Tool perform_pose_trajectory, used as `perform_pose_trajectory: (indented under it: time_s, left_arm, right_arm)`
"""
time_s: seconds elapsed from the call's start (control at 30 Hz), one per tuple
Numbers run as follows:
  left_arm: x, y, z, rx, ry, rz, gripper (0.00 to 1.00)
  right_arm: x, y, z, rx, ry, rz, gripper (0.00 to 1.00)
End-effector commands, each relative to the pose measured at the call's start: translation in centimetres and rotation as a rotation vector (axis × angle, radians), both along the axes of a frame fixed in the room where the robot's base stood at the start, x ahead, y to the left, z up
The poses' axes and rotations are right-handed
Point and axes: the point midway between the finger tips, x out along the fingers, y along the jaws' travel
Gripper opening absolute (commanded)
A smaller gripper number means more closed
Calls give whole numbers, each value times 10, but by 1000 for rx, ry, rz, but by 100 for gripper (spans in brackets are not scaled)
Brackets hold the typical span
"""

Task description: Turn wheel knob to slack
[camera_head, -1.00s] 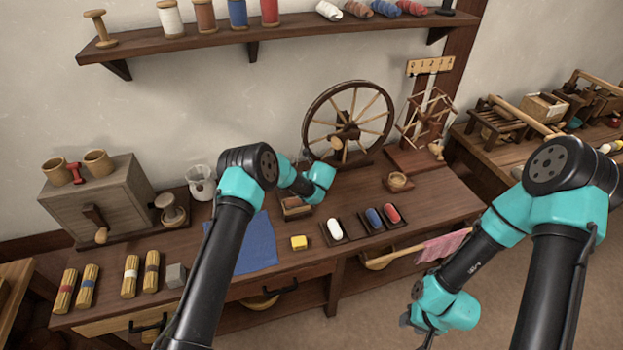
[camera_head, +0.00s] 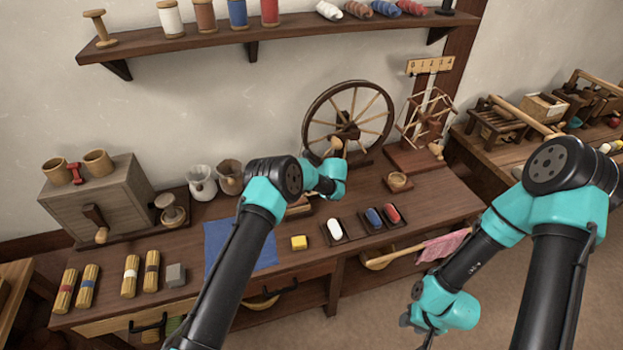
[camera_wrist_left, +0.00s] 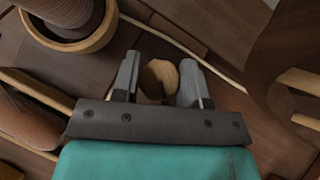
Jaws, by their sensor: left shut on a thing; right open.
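The spinning wheel (camera_head: 347,118) stands upright at the back of the bench, with a dark rim and pale spokes. In the left wrist view a pale round wooden knob (camera_wrist_left: 160,77) sits between the two grey fingers of my left gripper (camera_wrist_left: 158,72), which is shut on it. In the head view my left wrist is in front of the wheel's base and hides its fingers. My right gripper (camera_head: 407,322) hangs low at the front right, away from the bench, open and empty; its fingers show only small and dark.
A yarn winder (camera_head: 428,120) and a small wooden bowl (camera_head: 398,182) stand to the right.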

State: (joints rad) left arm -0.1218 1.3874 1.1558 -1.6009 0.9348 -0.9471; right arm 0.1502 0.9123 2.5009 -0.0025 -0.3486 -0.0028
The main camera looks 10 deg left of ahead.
Motion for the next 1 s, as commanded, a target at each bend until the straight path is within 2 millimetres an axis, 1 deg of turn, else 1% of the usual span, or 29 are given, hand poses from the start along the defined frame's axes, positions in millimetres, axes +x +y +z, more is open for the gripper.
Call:
perform_pose_trajectory:
  time_s: [0.03, 0.07, 0.27, 0.53, 0.67, 0.83, 1.0]
  left_arm:
    - [0, 1, 1, 0, -2, 1, 16]
    - [0, 1, 1, 0, -2, 1, 43]
    - [0, 0, 0, 0, -1, 1, 62]
    - [0, 0, 1, 0, -1, -1, 62]
    - [-2, -4, 6, -1, -2, -1, 62]
    - [-12, -15, 21, 0, -1, -2, 62]
    - [-26, -33, 44, -1, -1, -3, 62]
  right_arm:
    - [0, 0, 0, 0, 0, 0, 43]
    - [0, 0, 0, 0, 0, 0, 43]
    - [0, 0, 0, 0, 0, 0, 43]
    - [0, 0, 0, 0, 0, 0, 43]
    - [0, 0, 0, 0, 0, 0, 43]
    - [0, 0, 0, 0, 0, 0, 43]
    - [0, 0, 0, 0, 0, 0, 43]
